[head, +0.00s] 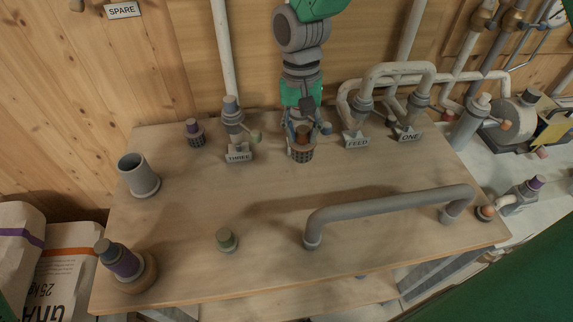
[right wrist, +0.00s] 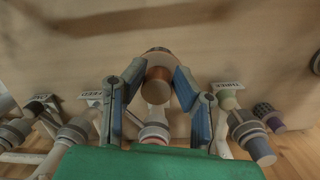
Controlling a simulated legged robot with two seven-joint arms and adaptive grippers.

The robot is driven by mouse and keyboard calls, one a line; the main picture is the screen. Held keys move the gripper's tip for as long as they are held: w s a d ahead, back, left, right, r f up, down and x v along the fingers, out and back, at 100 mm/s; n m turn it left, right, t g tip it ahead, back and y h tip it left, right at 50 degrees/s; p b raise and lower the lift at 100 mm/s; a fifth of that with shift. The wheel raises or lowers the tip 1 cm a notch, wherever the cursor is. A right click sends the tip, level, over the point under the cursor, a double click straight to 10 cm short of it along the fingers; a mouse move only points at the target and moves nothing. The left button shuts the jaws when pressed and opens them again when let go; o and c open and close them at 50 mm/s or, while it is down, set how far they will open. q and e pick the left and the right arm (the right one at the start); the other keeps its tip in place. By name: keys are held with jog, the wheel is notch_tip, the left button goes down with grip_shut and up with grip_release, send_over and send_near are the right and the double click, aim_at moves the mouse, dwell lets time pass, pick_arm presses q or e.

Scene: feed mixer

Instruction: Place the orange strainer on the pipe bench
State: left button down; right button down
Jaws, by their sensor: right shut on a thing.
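The orange strainer (head: 301,152) has a dark mesh basket and an orange-brown upper part. It is upright at the back middle of the pipe bench (head: 270,200), between the THREE fitting and the FEED fitting. Whether its base touches the wood or hangs just above it I cannot tell. My right gripper (head: 302,130) comes down from above and is shut on the strainer's upper part. In the right wrist view the strainer's orange body and round end (right wrist: 156,90) sit between the two blue fingers. My left gripper is not in view.
The THREE fitting (head: 234,130) stands close left; the FEED fitting (head: 357,125) and ONE fitting (head: 409,120) stand right. A purple-topped strainer (head: 194,134), grey cup (head: 140,177), green-topped plug (head: 227,240) and long grey pipe (head: 390,203) occupy the bench. Its middle is clear.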

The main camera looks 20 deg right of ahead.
aim_at(301, 144)
jog(key=shift+s+d+f, duration=0.1)
jog(key=shift+f, duration=0.4)
notch_tip(301, 144, down, 5)
jog(key=shift+d+f, duration=0.1)
jog(key=shift+f+p, duration=0.3)
jog(key=shift+f, duration=0.1)
jog(key=f, duration=0.3)
jog(key=shift+a+f, duration=0.25)
jog(key=shift+d+f, duration=0.1)
jog(key=shift+d, duration=0.05)
jog(key=c, duration=1.3)
grip_release()
jog(key=shift+d, duration=0.1)
jog(key=shift+o, duration=0.2)
